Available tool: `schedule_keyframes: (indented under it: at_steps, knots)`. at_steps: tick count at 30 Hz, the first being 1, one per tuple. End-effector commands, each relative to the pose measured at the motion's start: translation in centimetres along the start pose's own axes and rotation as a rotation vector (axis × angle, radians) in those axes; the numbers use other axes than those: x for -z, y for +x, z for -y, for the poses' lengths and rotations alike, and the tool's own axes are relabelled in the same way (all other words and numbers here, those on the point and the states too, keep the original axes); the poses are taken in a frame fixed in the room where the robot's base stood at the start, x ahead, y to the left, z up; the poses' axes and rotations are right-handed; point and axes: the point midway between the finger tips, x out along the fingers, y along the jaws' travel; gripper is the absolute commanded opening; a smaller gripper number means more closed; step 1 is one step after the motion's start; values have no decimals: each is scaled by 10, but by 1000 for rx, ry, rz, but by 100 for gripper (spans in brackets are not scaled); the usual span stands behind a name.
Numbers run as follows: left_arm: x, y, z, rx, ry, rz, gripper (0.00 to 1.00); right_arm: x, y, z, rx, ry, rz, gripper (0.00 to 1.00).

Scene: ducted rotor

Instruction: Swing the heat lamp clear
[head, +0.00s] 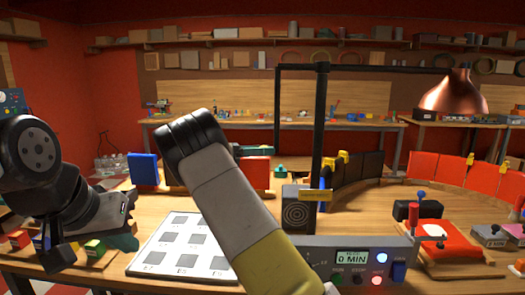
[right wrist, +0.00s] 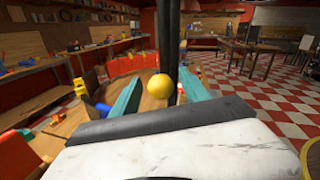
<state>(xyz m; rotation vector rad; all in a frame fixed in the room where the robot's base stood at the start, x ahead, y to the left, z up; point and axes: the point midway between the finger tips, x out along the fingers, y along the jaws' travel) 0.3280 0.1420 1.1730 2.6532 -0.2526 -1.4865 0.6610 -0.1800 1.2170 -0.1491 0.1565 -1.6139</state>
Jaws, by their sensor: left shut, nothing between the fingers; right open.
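The heat lamp's copper shade (head: 453,97) hangs at the right end of a dark horizontal boom on a black post (head: 320,130). At the boom's left end a thin dark rod (head: 278,110) hangs down towards my right gripper (head: 267,159). My arm partly hides that gripper. In the right wrist view the open teal fingers (right wrist: 175,97) stand either side of a yellow ball (right wrist: 187,85), with a black post (right wrist: 168,35) behind. I cannot tell if they touch the ball. My left gripper (head: 128,222) is shut and empty at the left, above the bench.
A white sheet with grey squares (head: 160,256) lies left of my right arm. A red clamp fixture (head: 440,240) and red and black panels (head: 425,166) are on the right.

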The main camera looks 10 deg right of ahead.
Motion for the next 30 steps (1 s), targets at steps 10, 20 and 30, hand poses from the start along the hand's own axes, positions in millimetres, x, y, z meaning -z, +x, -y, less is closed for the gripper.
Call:
schedule_keyframes:
  at_steps: [10,20,30]
  knots:
    - [0,0,0,0,0,0,0,0,30,0,-1,1,0,53]
    - [0,0,0,0,0,0,0,0,30,0,-1,1,0,30]
    - [0,0,0,0,0,0,0,0,30,0,-3,1,0,0]
